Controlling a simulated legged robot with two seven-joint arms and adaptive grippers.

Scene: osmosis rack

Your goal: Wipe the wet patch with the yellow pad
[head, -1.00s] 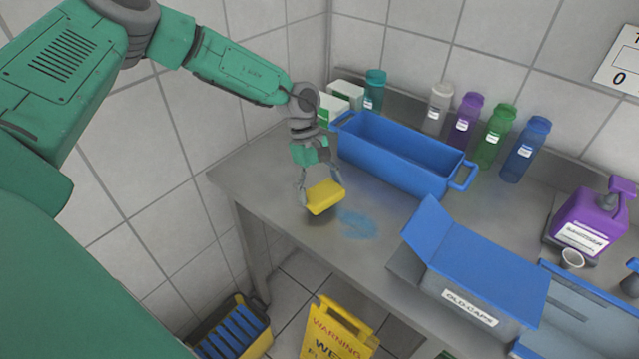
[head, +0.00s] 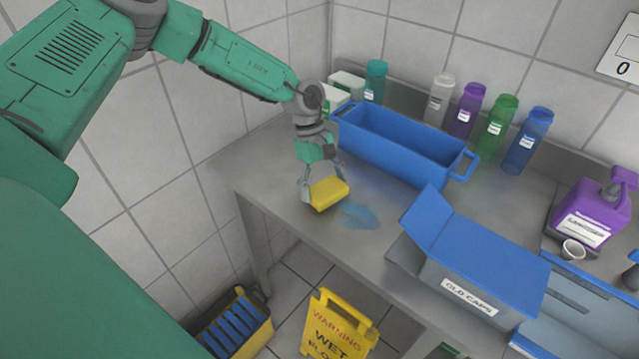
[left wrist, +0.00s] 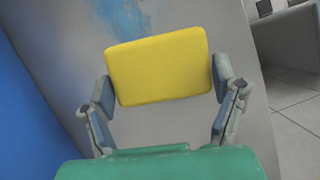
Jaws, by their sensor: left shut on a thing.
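The yellow pad (head: 329,193) is held between the fingers of my left gripper (head: 324,184), at the counter's near left part. In the left wrist view the pad (left wrist: 160,68) fills the space between both fingertips (left wrist: 162,82). The wet patch (head: 360,216) is a blue smear on the grey metal counter (head: 270,165), just right of the pad in the head view. It also shows in the left wrist view (left wrist: 125,17), beyond the pad's far edge. I cannot tell whether the pad touches the counter. My right gripper is not in view.
A blue bin (head: 395,150) stands behind the patch. A box labelled "OLD CAPS" (head: 470,265) sits to its right. Several bottles (head: 495,130) line the wall. A purple jug (head: 590,212) stands far right. A yellow warning sign (head: 338,328) is on the floor.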

